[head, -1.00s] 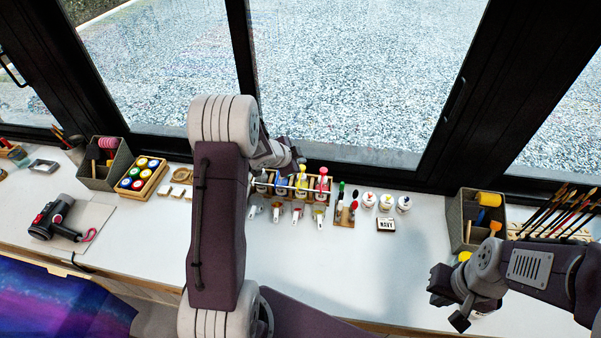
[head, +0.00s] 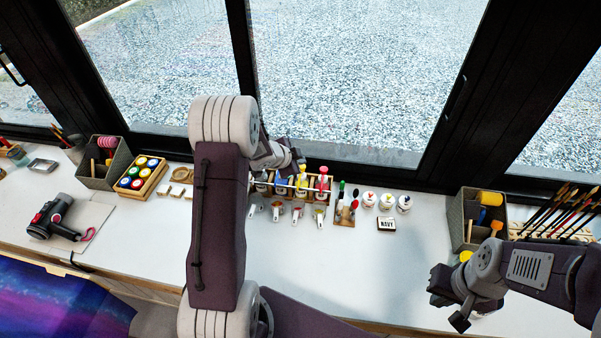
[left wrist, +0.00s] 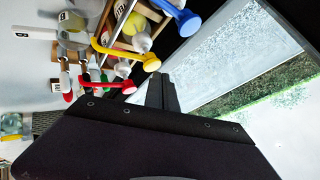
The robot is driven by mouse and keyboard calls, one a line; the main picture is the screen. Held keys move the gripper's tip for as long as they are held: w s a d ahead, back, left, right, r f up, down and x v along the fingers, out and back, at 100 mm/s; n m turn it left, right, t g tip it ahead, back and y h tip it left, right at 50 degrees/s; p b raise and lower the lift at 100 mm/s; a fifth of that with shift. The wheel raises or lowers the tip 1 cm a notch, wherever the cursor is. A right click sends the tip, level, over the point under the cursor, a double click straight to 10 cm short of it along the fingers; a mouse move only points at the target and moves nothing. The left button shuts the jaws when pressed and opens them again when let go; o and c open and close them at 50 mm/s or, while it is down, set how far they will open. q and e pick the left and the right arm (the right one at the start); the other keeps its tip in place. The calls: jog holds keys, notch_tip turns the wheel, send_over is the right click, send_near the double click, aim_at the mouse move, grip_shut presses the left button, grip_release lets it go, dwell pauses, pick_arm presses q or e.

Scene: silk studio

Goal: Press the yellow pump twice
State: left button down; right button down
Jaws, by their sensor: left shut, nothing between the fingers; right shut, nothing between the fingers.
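The yellow pump (head: 301,186) tops a bottle in a wooden rack (head: 284,191) at the back of the table, between a blue pump and a red pump (head: 322,184). In the left wrist view the yellow pump (left wrist: 125,53) shows its head and bent spout, with the blue pump (left wrist: 182,18) above and the red pump (left wrist: 108,87) below it in the picture. My left gripper (head: 299,166) is shut and empty, just above and behind the yellow pump; whether they touch I cannot tell. Its dark fingers (left wrist: 160,92) point at the rack. My right gripper (head: 446,299) is shut and empty at front right.
Spoon-like scoops (head: 297,215) lie before the rack. A small marker stand (head: 345,217), white paint jars (head: 386,202) and a NAVY label block (head: 386,224) stand to its right. Grey bins flank the row. The window (head: 350,80) is close behind. The front middle table is clear.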

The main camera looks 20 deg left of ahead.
pick_arm(q)
jog(key=shift+f+b, duration=0.75)
jog(key=shift+f, duration=0.15)
dwell(0.8)
jog(key=shift+r, duration=0.1)
jog(key=shift+r+p, duration=1.25)
jog(key=shift+p, duration=0.1)
notch_tip(320, 180, up, 6)
jog(key=p, duration=0.6)
dwell(1.5)
